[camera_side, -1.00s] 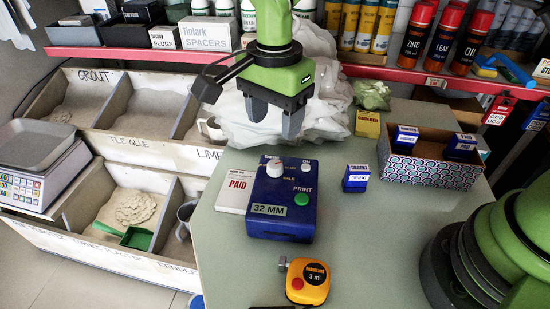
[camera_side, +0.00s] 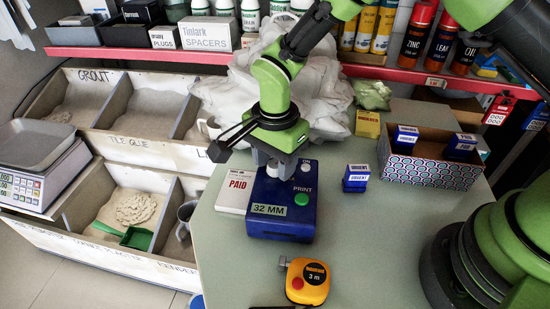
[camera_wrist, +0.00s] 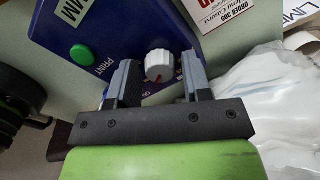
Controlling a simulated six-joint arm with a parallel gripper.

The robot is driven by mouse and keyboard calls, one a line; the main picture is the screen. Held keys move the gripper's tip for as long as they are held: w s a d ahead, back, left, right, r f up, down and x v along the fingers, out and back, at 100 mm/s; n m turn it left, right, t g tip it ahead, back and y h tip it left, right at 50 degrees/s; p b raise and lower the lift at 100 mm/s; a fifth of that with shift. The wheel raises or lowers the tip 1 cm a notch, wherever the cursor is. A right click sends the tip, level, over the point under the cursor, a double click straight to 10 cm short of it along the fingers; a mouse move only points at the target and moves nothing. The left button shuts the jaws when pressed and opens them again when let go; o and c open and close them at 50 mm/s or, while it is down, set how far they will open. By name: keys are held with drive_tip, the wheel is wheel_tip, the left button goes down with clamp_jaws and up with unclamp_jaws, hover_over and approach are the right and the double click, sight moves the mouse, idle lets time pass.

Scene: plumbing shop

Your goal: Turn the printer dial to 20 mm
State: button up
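The blue printer (camera_side: 283,203) stands on the grey-green table, with a label that reads 32 MM (camera_side: 268,209) and a green PRINT button (camera_side: 302,200). Its white dial (camera_wrist: 159,66) has a red mark and shows between my fingers in the wrist view; in the side view my gripper largely hides it. My gripper (camera_wrist: 160,78) is open, one finger on each side of the dial. A gap shows between the dial and each finger in the wrist view. In the side view my gripper (camera_side: 283,168) points down over the printer's back part.
A yellow tape measure (camera_side: 304,281) lies in front. Small blue URGENT boxes (camera_side: 355,178) stand to the right, near a patterned box (camera_side: 430,172). White plastic bags (camera_side: 245,95) lie behind.

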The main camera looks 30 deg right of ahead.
drive_tip(key=c, duration=0.6)
drive_tip(key=shift+n, duration=0.4)
drive_tip(key=shift+c, duration=0.2)
drive_tip(key=n, duration=1.5)
drive_tip(key=shift+n, duration=0.4)
drive_tip(key=n, duration=0.6)
drive_tip(key=shift+n, duration=0.3)
